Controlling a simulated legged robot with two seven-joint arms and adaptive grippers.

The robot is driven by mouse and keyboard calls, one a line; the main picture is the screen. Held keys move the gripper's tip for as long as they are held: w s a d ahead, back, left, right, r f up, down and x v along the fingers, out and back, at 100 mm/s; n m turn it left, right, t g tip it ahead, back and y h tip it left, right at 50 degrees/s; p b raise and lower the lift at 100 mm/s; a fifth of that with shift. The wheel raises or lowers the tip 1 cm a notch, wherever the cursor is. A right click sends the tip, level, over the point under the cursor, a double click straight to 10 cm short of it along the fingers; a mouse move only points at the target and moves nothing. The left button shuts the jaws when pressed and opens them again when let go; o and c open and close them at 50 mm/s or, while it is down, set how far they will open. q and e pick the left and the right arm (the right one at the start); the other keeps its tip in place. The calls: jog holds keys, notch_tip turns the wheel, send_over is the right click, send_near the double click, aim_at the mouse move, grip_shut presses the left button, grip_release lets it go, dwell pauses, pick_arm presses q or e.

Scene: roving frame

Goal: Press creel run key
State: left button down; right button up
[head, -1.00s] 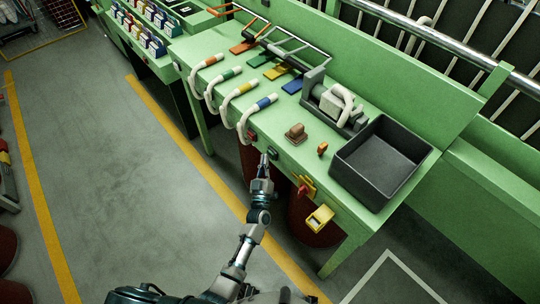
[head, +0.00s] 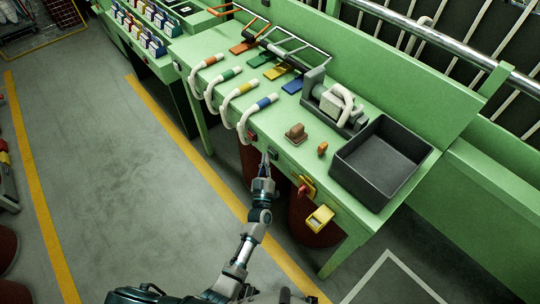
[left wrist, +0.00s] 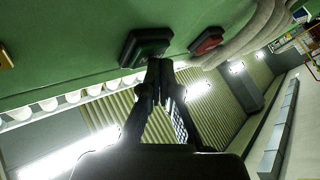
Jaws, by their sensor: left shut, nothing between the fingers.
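A green key (left wrist: 148,46) in a dark square housing sits on the front face of the green bench. In the head view this green key (head: 273,153) shows small at the bench's front edge. A red key (left wrist: 207,41) in a similar housing is beside it; it also shows in the head view (head: 251,136). No lettering is readable, so I cannot tell the key names. My left gripper (head: 265,156) is shut and empty, pointing at the green key. In the left wrist view its fingertips (left wrist: 160,64) overlap the housing's lower right edge; contact is unclear. My right gripper is not in view.
The green bench (head: 226,83) holds hoses with coloured bands, a grey clamp device (head: 333,103) and a black tray (head: 383,163). A red-and-yellow switch (head: 306,188) and a yellow box (head: 320,218) sit on its front, right of the gripper.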

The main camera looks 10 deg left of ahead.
pick_arm(q)
jog(key=shift+s+a+p, duration=0.35)
jog(key=shift+s+a, duration=0.1)
jog(key=shift+s, duration=0.15)
jog(key=s+a+p, duration=0.1)
jog(key=s, duration=0.1)
jog(key=s+a+p, duration=0.1)
jog(key=s+a, duration=0.1)
dwell(0.4)
dwell(0.6)
